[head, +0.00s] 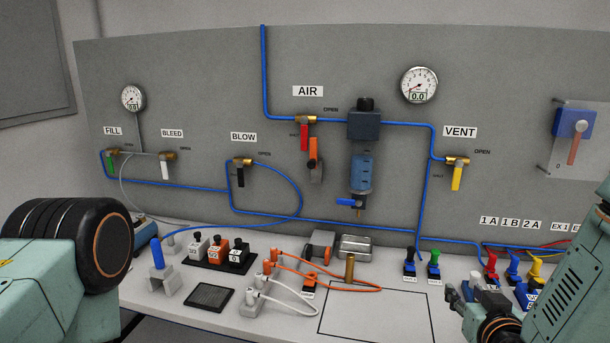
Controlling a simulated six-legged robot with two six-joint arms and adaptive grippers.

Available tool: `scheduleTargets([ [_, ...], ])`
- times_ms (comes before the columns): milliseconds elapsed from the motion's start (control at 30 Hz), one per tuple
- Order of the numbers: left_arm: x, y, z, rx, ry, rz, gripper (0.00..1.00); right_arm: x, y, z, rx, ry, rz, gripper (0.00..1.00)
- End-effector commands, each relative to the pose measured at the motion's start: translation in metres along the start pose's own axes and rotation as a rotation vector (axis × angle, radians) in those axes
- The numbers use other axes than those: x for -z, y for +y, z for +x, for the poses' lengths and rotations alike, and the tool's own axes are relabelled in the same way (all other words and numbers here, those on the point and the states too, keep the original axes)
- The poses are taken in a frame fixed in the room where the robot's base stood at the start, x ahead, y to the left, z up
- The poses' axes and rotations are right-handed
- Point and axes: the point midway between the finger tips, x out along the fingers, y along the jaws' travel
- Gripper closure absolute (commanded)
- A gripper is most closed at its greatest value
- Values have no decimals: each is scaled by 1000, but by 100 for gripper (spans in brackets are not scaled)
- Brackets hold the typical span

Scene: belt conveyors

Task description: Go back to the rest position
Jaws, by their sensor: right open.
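My right gripper (462,300) shows low at the right, partly cut off by the bottom edge, at the front of the bench. Its dark jaws are small in the picture and partly hidden. They are open, and I see nothing held between them. My right arm fills the lower right corner. My left arm comes in at the lower left with a large dark round joint. Its gripper is out of the picture.
A grey panel (205,75) with gauges, valves and blue tubes stands behind the bench (205,315). Orange and white leads (330,282), a black pad (209,297) and coloured plugs (433,262) sit on the bench. The outlined area (375,312) is clear.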

Motion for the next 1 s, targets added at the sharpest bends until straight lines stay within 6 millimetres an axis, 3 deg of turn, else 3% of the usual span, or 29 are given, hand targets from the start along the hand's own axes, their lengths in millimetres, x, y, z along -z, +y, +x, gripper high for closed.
scheduleTargets([
  [167, 0, 0, 0, 0, 1, 0, 60, -83, -14, -22, 42, -231, -20, 58],
  [267, 0, 0, 0, 0, 1, 0, 60, -141, -21, -48, 65, -404, -31, 58],
  [400, 0, 0, 0, 0, 0, 0, 60, -218, -26, -100, 86, -657, -49, 58],
  [500, 0, 0, 0, 0, 0, 0, 60, -263, -26, -142, 93, -828, -62, 58],
  [700, 0, 0, 0, 0, 0, 0, 60, -323, -22, -223, 89, -1111, -86, 58],
  [833, 0, 0, 0, 0, 0, 0, 60, -348, -16, -274, 80, -1274, -104, 58],
  [1000, 0, 0, 32, 0, 0, 0, 60, -377, -16, -261, 79, -1265, -100, 58],
])
